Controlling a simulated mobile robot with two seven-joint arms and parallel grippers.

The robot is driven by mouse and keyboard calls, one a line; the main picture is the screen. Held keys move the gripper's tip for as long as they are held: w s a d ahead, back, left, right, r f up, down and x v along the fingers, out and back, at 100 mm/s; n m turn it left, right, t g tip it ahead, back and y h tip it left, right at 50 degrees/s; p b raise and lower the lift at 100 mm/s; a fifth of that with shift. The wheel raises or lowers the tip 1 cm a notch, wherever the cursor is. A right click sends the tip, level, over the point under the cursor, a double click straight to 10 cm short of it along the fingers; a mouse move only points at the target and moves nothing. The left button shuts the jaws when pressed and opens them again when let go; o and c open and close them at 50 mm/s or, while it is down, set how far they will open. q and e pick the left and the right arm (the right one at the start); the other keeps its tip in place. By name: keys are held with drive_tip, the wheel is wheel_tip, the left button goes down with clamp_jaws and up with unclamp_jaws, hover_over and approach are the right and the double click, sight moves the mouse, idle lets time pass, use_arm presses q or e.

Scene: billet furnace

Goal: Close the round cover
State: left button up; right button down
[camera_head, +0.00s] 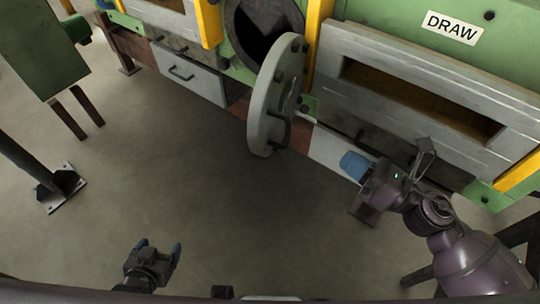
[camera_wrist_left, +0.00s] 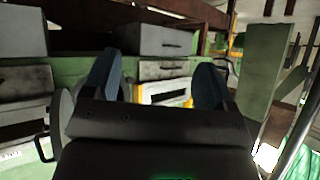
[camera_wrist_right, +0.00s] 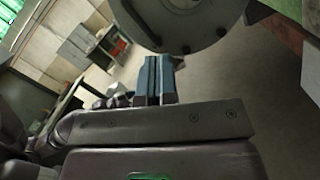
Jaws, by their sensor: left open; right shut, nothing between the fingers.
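The round cover (camera_head: 273,98) is a thick grey disc with bolts and a dark handle (camera_head: 281,130). It stands swung open, jutting out from the green furnace front beside the dark round opening (camera_head: 262,32). My right gripper (camera_head: 354,164) is shut and empty, to the right of the cover and apart from it in the head view. In the right wrist view its blue fingers (camera_wrist_right: 158,80) are together just below the cover's rim (camera_wrist_right: 188,22). My left gripper (camera_head: 162,252) is open and empty, low over the floor, far from the cover. Its blue fingers (camera_wrist_left: 155,82) are spread in the left wrist view.
A grey slotted panel (camera_head: 420,90) under the DRAW sign (camera_head: 452,27) lies right of the cover. Yellow posts (camera_head: 318,40) flank the opening. A grey drawer box (camera_head: 188,75) sits left. A green stand (camera_head: 42,55) is at far left. The middle floor is clear.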

drive_tip(key=s+a+n+g+y, duration=0.1)
drive_tip(key=s+a+n+g, duration=0.15)
drive_tip(key=n, duration=0.35)
drive_tip(key=n+g+p, duration=0.2)
drive_tip(key=p, duration=0.1)
approach(263, 142)
drive_tip(key=x, duration=0.6)
drive_tip(key=shift+a+r, duration=0.15)
drive_tip(key=shift+a, duration=0.1)
drive_tip(key=shift+w+a, duration=0.15)
drive_tip(key=shift+a, duration=0.3)
use_arm(q)
drive_tip(key=shift+t, duration=0.3)
wheel_tip(263, 142, up, 5)
drive_tip(key=shift+f, duration=0.15)
use_arm(e)
drive_tip(key=shift+a, duration=0.1)
use_arm(q)
drive_tip(key=shift+w+p, duration=0.15)
drive_tip(key=shift+p, duration=0.2)
use_arm(e)
drive_tip(key=shift+t, duration=0.25)
